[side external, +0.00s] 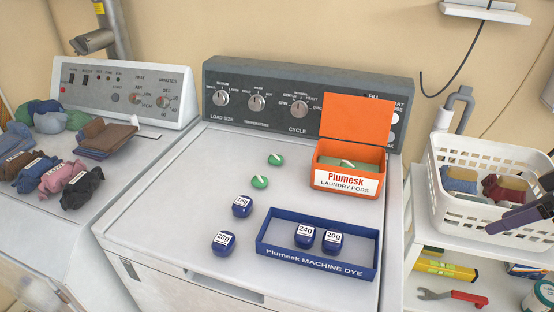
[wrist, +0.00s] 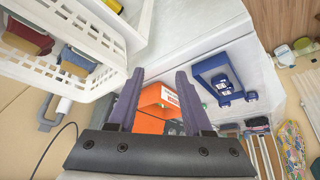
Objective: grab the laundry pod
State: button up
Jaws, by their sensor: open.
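Two green laundry pods, each with a pale stripe, lie on the white washer lid in the side external view, one farther back (side external: 275,159) and one nearer (side external: 260,182). More green shows inside the open orange box labelled Plumesk Laundry Pods (side external: 318,178), at the lid's back right. The box also shows in the wrist view (wrist: 152,122), partly hidden by my fingers. My gripper (wrist: 157,75) is open, with nothing between its purple fingers. In the side external view it enters at the right edge (side external: 520,215), over the white basket and well away from the pods.
A blue Plumesk Machine Dye tray (side external: 275,258) holds two blue containers; two more (side external: 242,206) (side external: 223,243) stand left of it. The white basket (side external: 436,165) holds folded cloths. Folded laundry (side external: 70,185) lies on the left machine. The lid's left side is clear.

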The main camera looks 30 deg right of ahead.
jog(key=o, duration=0.5)
jog(key=shift+c, duration=0.2)
